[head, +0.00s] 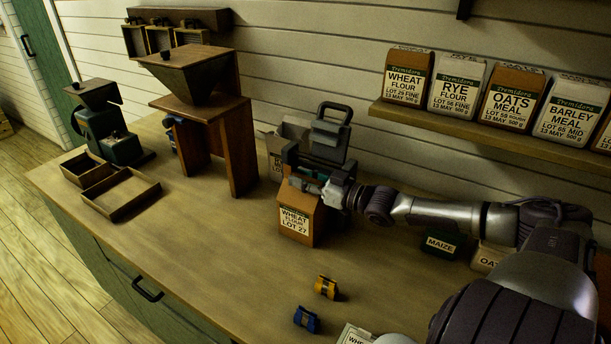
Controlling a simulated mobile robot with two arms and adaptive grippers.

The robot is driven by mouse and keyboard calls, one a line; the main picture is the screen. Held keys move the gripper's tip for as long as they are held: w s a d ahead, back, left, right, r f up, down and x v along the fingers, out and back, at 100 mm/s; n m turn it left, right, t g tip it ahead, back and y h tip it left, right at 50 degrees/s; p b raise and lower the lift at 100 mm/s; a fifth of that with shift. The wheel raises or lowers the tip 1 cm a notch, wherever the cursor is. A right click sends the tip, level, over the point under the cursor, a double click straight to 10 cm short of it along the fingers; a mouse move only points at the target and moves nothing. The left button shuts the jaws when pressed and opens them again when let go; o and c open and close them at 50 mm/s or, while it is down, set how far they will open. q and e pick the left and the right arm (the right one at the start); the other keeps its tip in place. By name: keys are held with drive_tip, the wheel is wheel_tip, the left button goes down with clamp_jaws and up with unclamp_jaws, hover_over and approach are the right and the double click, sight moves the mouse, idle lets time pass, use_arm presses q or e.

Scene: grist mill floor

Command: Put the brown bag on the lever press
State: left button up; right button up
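The brown bag (296,222), labelled "WHEAT FLOUR LOT 27", is upright at the middle of the counter, in front of the lever press (328,137). The press is dark, with a loop handle at its top; its lower part is hidden behind the bag and my gripper. My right gripper (311,184) reaches in from the right at the top of the bag, with a finger across its upper edge. Whether the fingers are closed on it is unclear. The bag's base seems to be at the counter surface. My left gripper is out of view.
A wooden hopper mill (239,150) stands left of the press, with a smaller green mill (121,148) and open wooden trays (121,195) further left. Yellow (326,287) and blue (306,319) clips lie in front.

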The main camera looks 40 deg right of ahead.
drive_tip(key=shift+r, duration=0.2)
drive_tip(key=shift+s+d+p, duration=0.15)
drive_tip(key=shift+s+p, duration=0.3)
drive_tip(key=shift+s, duration=0.15)
drive_tip(key=p+v, duration=0.4)
drive_tip(key=v, duration=0.6)
drive_tip(key=shift+s+p, duration=0.4)
drive_tip(key=shift+d, duration=0.1)
